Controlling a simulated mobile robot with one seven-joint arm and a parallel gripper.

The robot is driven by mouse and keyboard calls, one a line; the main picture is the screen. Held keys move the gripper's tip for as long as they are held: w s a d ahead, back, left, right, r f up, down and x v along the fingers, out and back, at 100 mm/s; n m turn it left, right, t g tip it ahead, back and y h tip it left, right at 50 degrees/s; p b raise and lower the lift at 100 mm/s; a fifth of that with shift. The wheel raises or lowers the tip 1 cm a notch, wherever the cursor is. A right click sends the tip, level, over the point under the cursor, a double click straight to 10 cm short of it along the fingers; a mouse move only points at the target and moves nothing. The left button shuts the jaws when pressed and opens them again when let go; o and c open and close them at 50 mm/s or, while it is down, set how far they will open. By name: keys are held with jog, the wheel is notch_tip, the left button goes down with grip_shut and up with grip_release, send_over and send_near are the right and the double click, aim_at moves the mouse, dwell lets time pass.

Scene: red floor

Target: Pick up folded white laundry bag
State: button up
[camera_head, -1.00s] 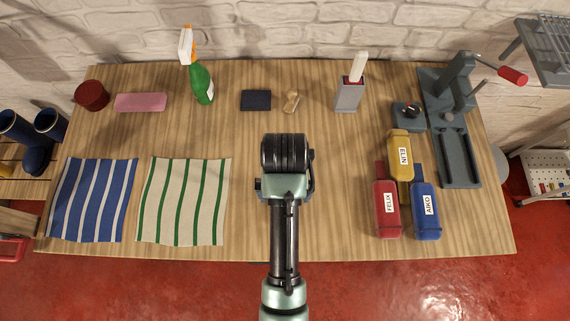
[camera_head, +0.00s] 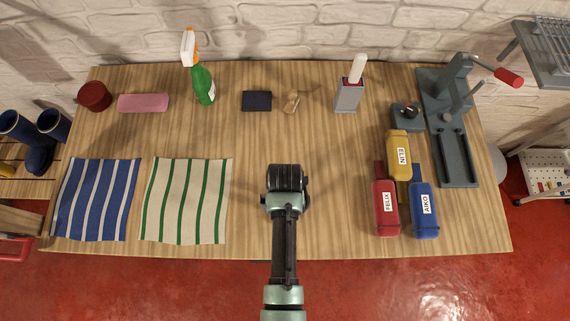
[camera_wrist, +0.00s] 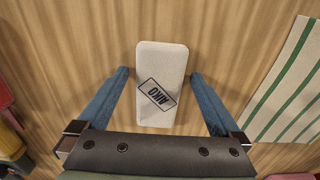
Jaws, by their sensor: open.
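A folded white laundry bag (camera_wrist: 160,64) lies flat on the wooden table in the wrist view, a rounded white block with a boxed AIKO label. My gripper (camera_wrist: 159,74) is open, with one blue finger on each side of the bag and a gap to it on both sides. I cannot tell how high the fingertips are above the table. In the head view the bag is hidden under my arm, and my gripper (camera_head: 286,190) points down over the front middle of the table, its fingers hidden too.
A green-striped cloth (camera_head: 187,200) and a blue-striped one (camera_head: 96,200) lie left. A spray bottle (camera_head: 202,82) and small items line the back. Table around the gripper is clear.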

jog(key=c, duration=1.3)
jog(key=shift+r, duration=0.1)
